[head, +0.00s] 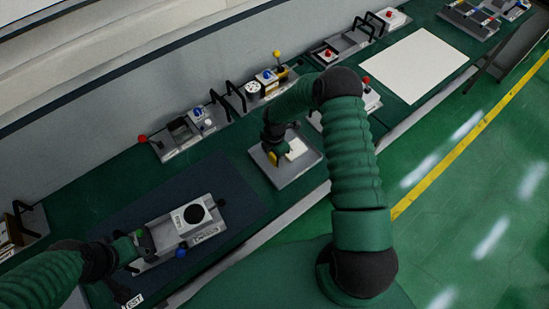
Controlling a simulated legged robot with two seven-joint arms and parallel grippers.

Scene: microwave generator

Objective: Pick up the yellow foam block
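A small yellow patch, which looks like the yellow foam block (273,157), shows at the tips of my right gripper (271,147). It is over the left part of a grey tray (284,180). The gripper points down and hides part of the block. I cannot tell whether the fingers are closed on it or just beside it. A pale cream block (296,148) lies in the same tray, just right of the gripper. My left gripper (140,243) is at the left end of a grey device (192,218); its fingers are too small to read.
The device has a black round opening and a blue knob (181,251), and stands on a dark mat (232,190). Grey fixtures with knobs and black handles line the wall behind. A white sheet (415,65) lies at the right. The bench's front edge runs below the tray.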

